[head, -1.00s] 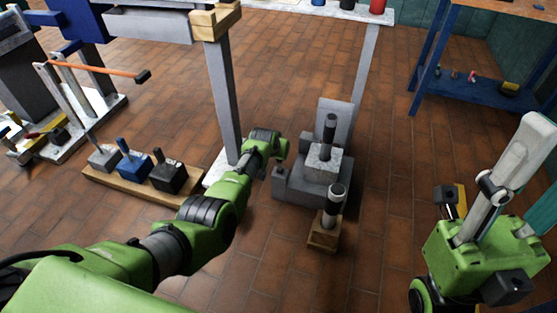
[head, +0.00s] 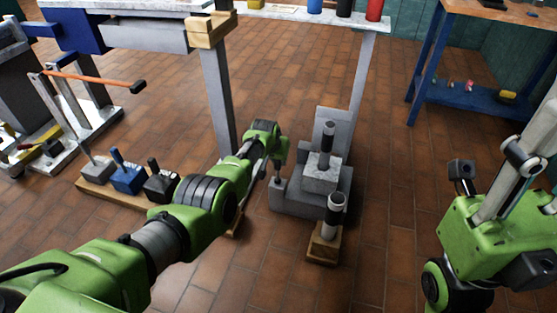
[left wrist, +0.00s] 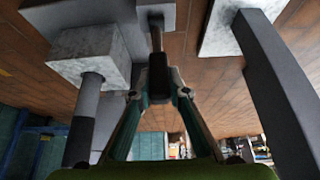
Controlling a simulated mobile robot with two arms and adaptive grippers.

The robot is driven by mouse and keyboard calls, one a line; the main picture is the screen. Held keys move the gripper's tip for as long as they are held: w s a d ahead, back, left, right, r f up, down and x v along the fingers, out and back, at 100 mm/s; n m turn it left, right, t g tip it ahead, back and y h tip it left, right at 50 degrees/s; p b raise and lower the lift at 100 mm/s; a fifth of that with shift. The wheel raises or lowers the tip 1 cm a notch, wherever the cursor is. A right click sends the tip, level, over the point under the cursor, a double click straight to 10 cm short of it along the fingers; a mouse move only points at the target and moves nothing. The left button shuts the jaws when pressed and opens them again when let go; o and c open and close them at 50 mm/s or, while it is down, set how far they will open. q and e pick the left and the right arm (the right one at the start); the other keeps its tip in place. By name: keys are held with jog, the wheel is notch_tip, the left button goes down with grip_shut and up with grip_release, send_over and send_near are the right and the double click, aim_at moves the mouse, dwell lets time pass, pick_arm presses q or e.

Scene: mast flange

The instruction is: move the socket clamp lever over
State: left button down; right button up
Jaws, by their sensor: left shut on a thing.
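The grey stepped clamp block (head: 288,201) stands on the floor, right of centre in the head view. A pale cube (head: 321,181) with a dark upright post (head: 327,137) sits on it; the cube also shows in the left wrist view (left wrist: 92,53). My left gripper (head: 277,166) is at the block's left side. In the left wrist view my left gripper (left wrist: 159,95) is shut on the dark handle of the clamp lever (left wrist: 158,72). The lever's shaft runs up the picture to a grey base. In the head view the gripper hides most of the lever.
A wooden block (head: 323,246) with a dark and pale post stands in front of the clamp. A wooden rack (head: 93,193) with several handled blocks lies to the left. A grey table leg (head: 220,100) rises behind my left arm. Floor right of the clamp is clear.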

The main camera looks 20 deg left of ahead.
pick_arm(q)
jog(key=c, duration=1.9)
grip_release()
jog(key=shift+w, duration=0.1)
jog(key=shift+r, duration=0.1)
jog(key=shift+v, duration=5.9)
